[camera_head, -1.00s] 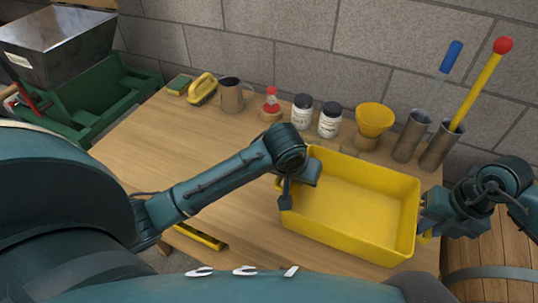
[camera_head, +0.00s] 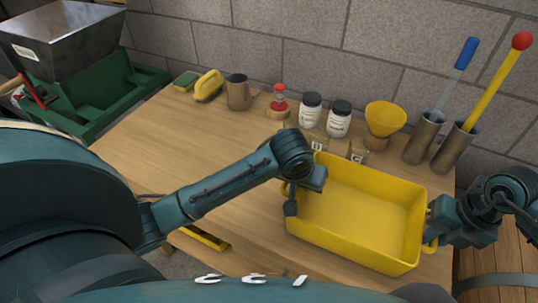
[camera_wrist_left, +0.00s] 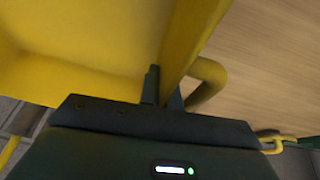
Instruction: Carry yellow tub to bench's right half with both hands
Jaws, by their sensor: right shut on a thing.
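The yellow tub (camera_head: 355,245) is an open, empty rectangular box at the bench's right half, near the front edge. I cannot tell whether its base touches the bench. My left gripper (camera_head: 290,198) is at the tub's left end; the left wrist view shows its fingers (camera_wrist_left: 163,92) close together on the yellow end, beside a looped handle (camera_wrist_left: 208,80). My right gripper (camera_head: 431,232) is shut on the handle at the tub's right end. Its fingertips are partly hidden. The wooden bench (camera_head: 170,145) is bare on its left half.
Along the back stand a sponge (camera_head: 186,81), a brush (camera_head: 209,85), a metal jug (camera_head: 238,92), a red-topped item (camera_head: 279,102), two white jars (camera_head: 310,111), a yellow funnel (camera_head: 385,118) and metal cylinders (camera_head: 423,138) holding tools. Small glass jars (camera_head: 357,150) stand close behind the tub.

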